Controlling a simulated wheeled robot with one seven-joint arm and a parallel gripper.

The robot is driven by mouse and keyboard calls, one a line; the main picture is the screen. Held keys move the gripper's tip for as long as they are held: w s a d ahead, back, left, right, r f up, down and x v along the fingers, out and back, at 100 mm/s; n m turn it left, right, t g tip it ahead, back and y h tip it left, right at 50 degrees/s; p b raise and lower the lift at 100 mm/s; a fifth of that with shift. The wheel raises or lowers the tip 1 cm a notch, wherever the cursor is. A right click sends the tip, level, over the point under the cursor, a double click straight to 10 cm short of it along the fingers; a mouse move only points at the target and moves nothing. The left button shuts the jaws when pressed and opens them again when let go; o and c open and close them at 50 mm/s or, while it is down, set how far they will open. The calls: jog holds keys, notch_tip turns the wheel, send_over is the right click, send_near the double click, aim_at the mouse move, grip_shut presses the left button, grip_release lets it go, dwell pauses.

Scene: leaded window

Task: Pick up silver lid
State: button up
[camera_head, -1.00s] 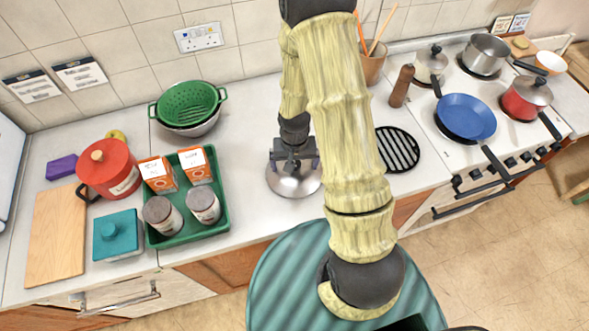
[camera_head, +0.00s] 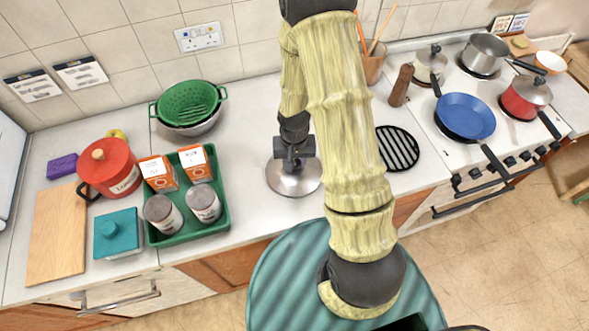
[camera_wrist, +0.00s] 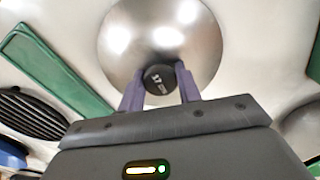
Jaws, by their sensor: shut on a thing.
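The silver lid (camera_head: 293,181) is a round, shiny metal disc on the white worktop, in the middle of the head view. In the wrist view the lid (camera_wrist: 160,35) fills the upper middle, with a black knob (camera_wrist: 161,79) facing the camera. My gripper (camera_head: 292,160) is right over the lid. In the wrist view its two purple fingers (camera_wrist: 160,88) stand on either side of the knob and are shut on it. The lid looks flat and at counter height; I cannot tell if it touches the worktop.
Left of the lid is a green tray (camera_head: 226,222) with boxes and jars. A green colander (camera_head: 188,103) stands behind it, and a red pot (camera_head: 112,172) farther left. A black round trivet (camera_head: 397,149) and the hob with a blue pan (camera_head: 466,117) are to the right.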

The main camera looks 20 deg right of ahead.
jog(key=shift+s+f, duration=0.25)
jog(key=shift+w+r, duration=0.25)
jog(key=shift+r, duration=0.3)
notch_tip(320, 180, up, 8)
jog(key=shift+f+b, duration=0.1)
jog(key=shift+b, duration=0.55)
jog(key=shift+r, duration=0.65)
